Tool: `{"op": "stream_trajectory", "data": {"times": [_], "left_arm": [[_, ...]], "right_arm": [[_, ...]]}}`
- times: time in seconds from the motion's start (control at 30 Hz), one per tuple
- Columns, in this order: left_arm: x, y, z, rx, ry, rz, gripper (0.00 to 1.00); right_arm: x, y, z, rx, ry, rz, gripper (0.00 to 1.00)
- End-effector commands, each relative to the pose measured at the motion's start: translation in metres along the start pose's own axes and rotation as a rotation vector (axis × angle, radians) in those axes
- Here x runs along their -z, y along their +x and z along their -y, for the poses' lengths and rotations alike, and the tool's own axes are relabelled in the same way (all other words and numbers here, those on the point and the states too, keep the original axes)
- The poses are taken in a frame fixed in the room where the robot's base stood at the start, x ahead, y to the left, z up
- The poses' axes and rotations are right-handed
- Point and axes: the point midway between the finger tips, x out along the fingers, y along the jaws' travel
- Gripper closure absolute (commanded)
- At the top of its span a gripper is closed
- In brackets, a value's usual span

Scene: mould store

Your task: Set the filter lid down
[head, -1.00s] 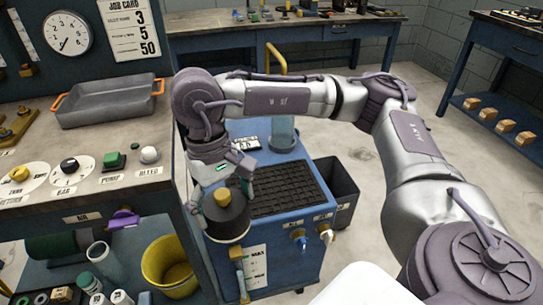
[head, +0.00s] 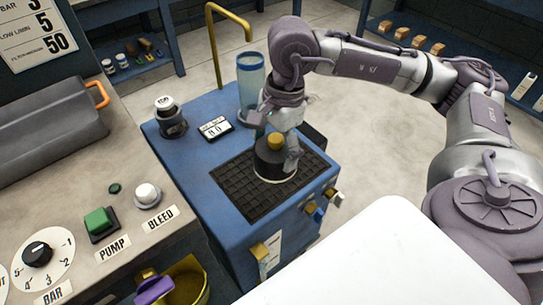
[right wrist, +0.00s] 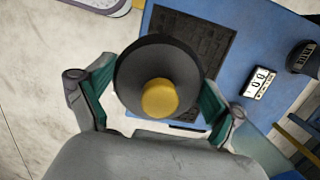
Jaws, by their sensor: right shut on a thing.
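The filter lid (head: 270,158) is a black round piece with a yellow knob on top. It is over the black ribbed mat (head: 240,192) on the blue cart and looks level. I cannot tell whether it touches the mat. My right gripper (head: 279,153) is shut on the lid. In the right wrist view, the fingers of my right gripper (right wrist: 155,100) with teal pads are on either side of the lid (right wrist: 140,62), knob towards the camera. My left gripper is not in view.
On the blue cart (head: 200,110) stand a small display (head: 215,128), a dark-based jar (head: 170,118) and a clear blue cylinder (head: 251,80). A yellow pipe (head: 216,50) rises behind. The bench with the green pump button (head: 100,222) is on the left.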

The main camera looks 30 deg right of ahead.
Motion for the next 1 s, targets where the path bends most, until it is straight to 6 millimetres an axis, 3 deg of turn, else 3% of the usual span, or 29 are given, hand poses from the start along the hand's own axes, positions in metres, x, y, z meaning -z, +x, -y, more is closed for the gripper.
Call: {"op": "stream_trajectory", "data": {"times": [0.1, 0.6, 0.8, 1.0], "left_arm": [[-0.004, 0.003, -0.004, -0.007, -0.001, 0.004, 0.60], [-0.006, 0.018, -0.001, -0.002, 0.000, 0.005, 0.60], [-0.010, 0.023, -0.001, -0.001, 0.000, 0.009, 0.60], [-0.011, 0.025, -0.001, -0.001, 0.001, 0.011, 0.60]], "right_arm": [[0.017, 0.002, -0.005, 0.054, 0.365, -0.002, 0.52], [0.080, -0.001, -0.025, 0.275, 1.811, -0.002, 0.52], [0.096, -0.006, -0.030, 0.330, 2.176, 0.000, 0.52], [0.097, -0.002, -0.024, 0.343, 2.300, 0.004, 0.52]]}}
